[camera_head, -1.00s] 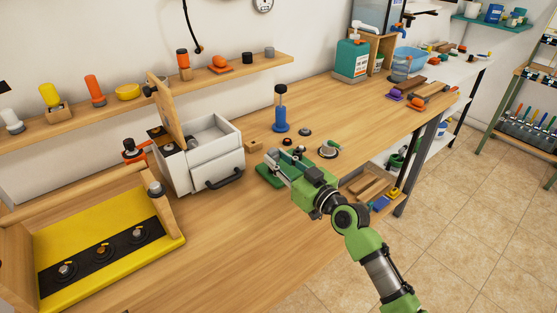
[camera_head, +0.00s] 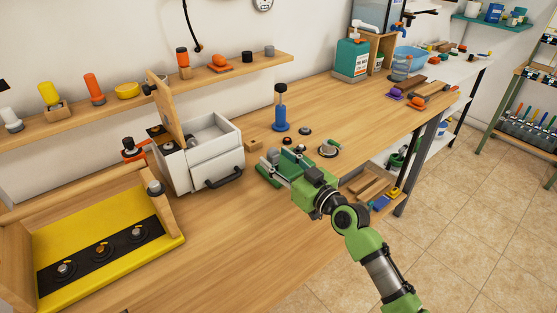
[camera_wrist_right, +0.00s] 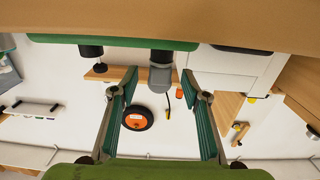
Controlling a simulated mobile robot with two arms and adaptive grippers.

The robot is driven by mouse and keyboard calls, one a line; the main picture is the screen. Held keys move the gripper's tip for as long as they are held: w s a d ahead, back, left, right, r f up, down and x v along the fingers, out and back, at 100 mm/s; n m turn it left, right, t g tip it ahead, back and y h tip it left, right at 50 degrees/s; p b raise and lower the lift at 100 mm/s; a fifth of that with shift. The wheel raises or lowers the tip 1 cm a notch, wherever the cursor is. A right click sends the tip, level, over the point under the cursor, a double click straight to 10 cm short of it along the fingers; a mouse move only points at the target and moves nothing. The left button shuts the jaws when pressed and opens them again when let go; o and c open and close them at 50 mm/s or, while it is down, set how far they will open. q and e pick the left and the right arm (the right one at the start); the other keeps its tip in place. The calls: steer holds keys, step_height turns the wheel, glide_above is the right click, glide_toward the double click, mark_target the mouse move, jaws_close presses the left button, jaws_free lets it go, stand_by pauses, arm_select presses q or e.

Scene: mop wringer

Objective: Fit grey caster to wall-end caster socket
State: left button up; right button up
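My right gripper (camera_head: 280,168) is low over the middle of the bench. In the right wrist view its two green-padded fingers (camera_wrist_right: 160,90) are spread wide. A grey cylinder with a darker end (camera_wrist_right: 161,72), which looks like the grey caster, is between the fingertips with clear gaps on both sides. In the head view the fingers largely hide this spot; a small dark piece (camera_head: 287,141) shows just behind them. I cannot tell which part is the wall-end socket. My left gripper is not seen.
A white box with an open drawer (camera_head: 205,155) stands left of the gripper. The bench front is clear.

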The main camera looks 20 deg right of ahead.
steer(key=shift+s, duration=0.1)
steer(key=v, duration=1.2)
steer(key=s+a+f+n+g, duration=0.1)
steer(key=s+a+f+g, duration=0.65)
steer(key=f, duration=0.55)
steer(key=s+d+f+m+g+h, duration=0.2)
steer(key=s+f+g+h, duration=0.15)
steer(key=s, duration=0.65)
steer(key=s+d+f+m+g+h, duration=0.1)
steer(key=s+f+g+h, duration=0.2)
steer(key=s, duration=0.7)
step_height(320, 180, down, 29)
steer(key=s, duration=0.2)
steer(key=s+d+f+g, duration=0.2)
steer(key=s+d+f, duration=0.1)
steer(key=s+f, duration=1.1)
steer(key=s, duration=0.3)
steer(key=shift+d+f+n+y, duration=0.2)
steer(key=shift+f+n+y, duration=0.1)
steer(key=shift+f+y, duration=0.1)
